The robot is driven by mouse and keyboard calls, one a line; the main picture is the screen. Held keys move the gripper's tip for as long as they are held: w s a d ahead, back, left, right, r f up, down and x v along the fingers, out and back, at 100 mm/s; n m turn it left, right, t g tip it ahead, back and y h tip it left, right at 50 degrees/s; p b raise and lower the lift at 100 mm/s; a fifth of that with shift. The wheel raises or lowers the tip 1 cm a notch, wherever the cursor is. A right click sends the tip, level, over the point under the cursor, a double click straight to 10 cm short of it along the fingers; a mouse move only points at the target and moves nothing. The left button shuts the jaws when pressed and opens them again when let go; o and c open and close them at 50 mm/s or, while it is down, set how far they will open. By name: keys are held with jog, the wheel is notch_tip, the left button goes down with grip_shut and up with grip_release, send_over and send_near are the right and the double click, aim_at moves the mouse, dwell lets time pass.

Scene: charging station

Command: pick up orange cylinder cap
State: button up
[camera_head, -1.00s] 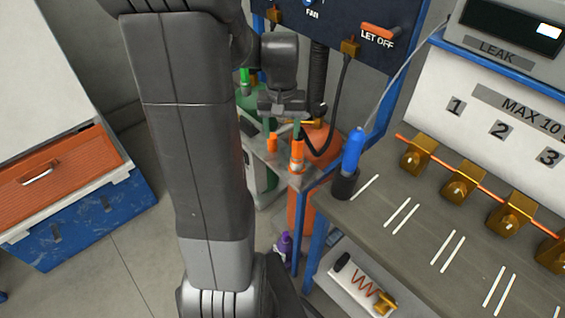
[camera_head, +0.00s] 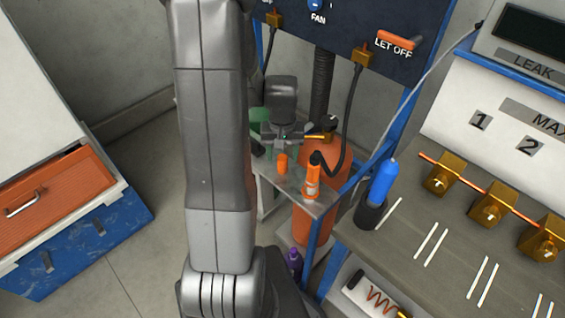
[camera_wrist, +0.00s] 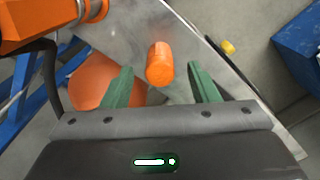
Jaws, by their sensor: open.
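The orange cylinder cap (camera_wrist: 160,64) stands on a small grey metal shelf (camera_wrist: 140,32). In the wrist view it lies ahead of and between the two green fingers of my gripper (camera_wrist: 160,88), which is open and empty. In the head view the cap (camera_head: 282,163) shows just below my gripper (camera_head: 286,136), on the shelf (camera_head: 322,205). No finger visibly touches the cap. The fingertips are small and partly hidden in the head view.
An orange handheld device (camera_head: 312,180) with a black hose stands right of the cap on the shelf. A large orange cylinder (camera_head: 326,158) stands behind. A blue bottle (camera_head: 382,180) sits on the workbench at right.

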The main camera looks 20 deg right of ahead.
jog(key=shift+f, duration=1.15)
jog(key=shift+c, duration=0.4)
jog(key=c, duration=0.9)
jog(key=shift+r, duration=0.1)
